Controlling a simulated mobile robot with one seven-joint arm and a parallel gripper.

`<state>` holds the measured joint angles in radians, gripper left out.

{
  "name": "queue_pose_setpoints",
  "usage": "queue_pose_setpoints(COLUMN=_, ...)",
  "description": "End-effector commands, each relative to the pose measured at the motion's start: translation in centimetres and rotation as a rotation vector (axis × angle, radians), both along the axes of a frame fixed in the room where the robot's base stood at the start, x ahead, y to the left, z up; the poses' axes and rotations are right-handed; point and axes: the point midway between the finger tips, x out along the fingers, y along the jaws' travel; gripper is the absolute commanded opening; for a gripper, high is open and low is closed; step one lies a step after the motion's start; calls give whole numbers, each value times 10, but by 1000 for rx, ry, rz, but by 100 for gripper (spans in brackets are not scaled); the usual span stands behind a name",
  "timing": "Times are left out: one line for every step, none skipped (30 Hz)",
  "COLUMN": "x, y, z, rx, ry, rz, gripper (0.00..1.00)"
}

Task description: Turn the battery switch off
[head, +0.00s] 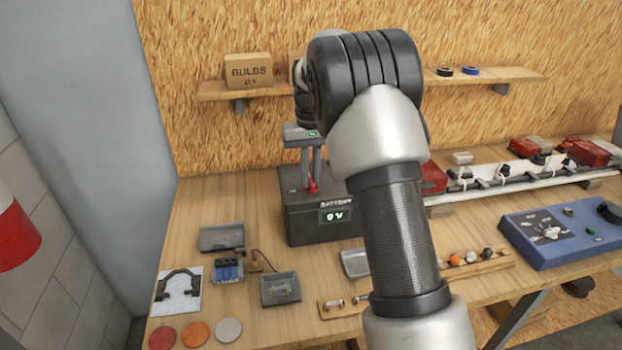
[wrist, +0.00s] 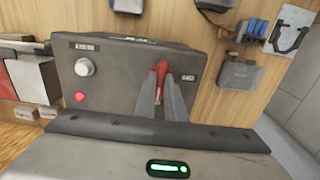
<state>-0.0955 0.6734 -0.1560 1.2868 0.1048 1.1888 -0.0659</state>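The battery box (head: 308,218) is a dark grey case on the bench, with BATTERY lettering and a green display (head: 333,216) reading 0 V. Its red switch handle (head: 312,187) stands on the top panel. In the wrist view the red handle (wrist: 161,68) sits between my fingertips. My gripper (head: 311,180) points down from above, its two grey fingers closed to about the handle's width and apparently touching both sides. In the wrist view my gripper (wrist: 162,78) hides part of the handle and the panel beneath it. The small panel labels are hard to read.
The panel also has a round pale knob (wrist: 85,67) and a red button (wrist: 79,97). Small trays (head: 281,288) and coloured discs (head: 196,334) lie at left. A blue tester (head: 565,232) stands at right. A shelf with a bulbs box (head: 248,71) hangs behind.

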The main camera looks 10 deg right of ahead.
Motion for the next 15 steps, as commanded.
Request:
queue_pose_setpoints(x=0, y=0, z=0, rx=0, ry=0, rz=0, gripper=0)
queue_pose_setpoints(x=0, y=0, z=0, rx=0, ry=0, rz=0, gripper=0)
queue_pose_setpoints(x=0, y=0, z=0, rx=0, ry=0, rz=0, gripper=0)
queue_pose_setpoints(x=0, y=0, z=0, rx=0, ry=0, rz=0, gripper=0)
queue_pose_setpoints(x=0, y=0, z=0, rx=0, ry=0, rz=0, gripper=0)
queue_pose_setpoints(x=0, y=0, z=0, rx=0, ry=0, rz=0, gripper=0)
queue_pose_setpoints(x=0, y=0, z=0, rx=0, ry=1, rz=0, gripper=0)
queue_pose_setpoints(x=0, y=0, z=0, rx=0, ry=1, rz=0, gripper=0)
queue_pose_setpoints(x=0, y=0, z=0, rx=0, ry=1, rz=0, gripper=0)
queue_pose_setpoints(x=0, y=0, z=0, rx=0, ry=1, rz=0, gripper=0)
queue_pose_setpoints(x=0, y=0, z=0, rx=0, ry=1, rz=0, gripper=0)
queue_pose_setpoints(x=0, y=0, z=0, rx=0, ry=1, rz=2, gripper=0)
queue_pose_setpoints(x=0, y=0, z=0, rx=0, ry=1, rz=12, gripper=0)
queue_pose_setpoints(x=0, y=-1, z=1, rx=0, ry=1, rz=30, gripper=0)
queue_pose_setpoints(x=0, y=-1, z=1, rx=0, ry=1, rz=74, gripper=0)
